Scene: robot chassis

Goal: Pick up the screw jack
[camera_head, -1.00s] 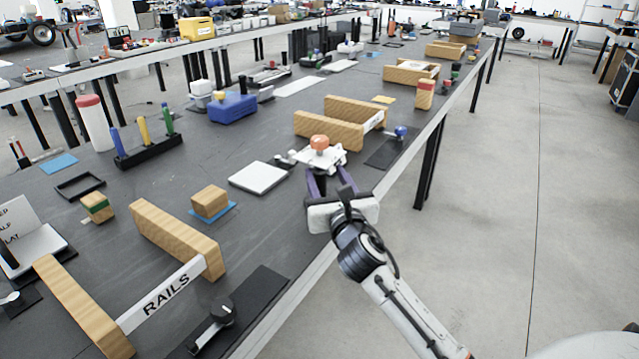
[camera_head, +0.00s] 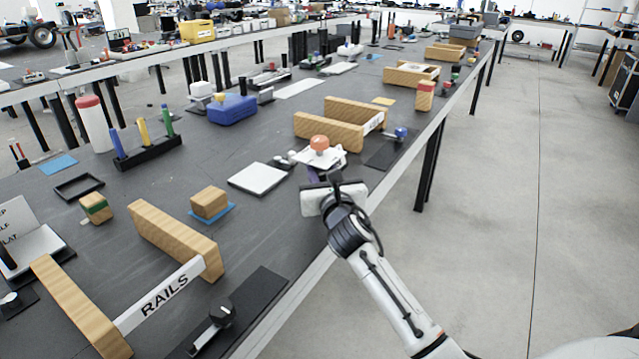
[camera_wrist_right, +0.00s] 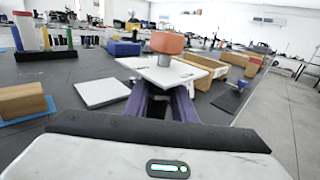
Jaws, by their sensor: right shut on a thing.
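The screw jack has an orange round top (camera_head: 319,143) above a white plate and stands near the table's right edge. In the right wrist view the orange top (camera_wrist_right: 166,43) and the white plate (camera_wrist_right: 165,72) show straight ahead between the fingers. My right gripper (camera_head: 313,172) comes in from the front and is shut on the jack below its plate. In the right wrist view its two purple fingers (camera_wrist_right: 160,105) reach under the plate; the exact contact is hidden. My left gripper is not in view.
A flat white square (camera_head: 258,178) lies left of the jack. Wooden rails (camera_head: 329,131) stand just behind it, and a dark mat with a blue-topped piece (camera_head: 401,132) is to the right. A wooden block (camera_head: 210,202) sits nearer, on the left. The floor aisle is clear.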

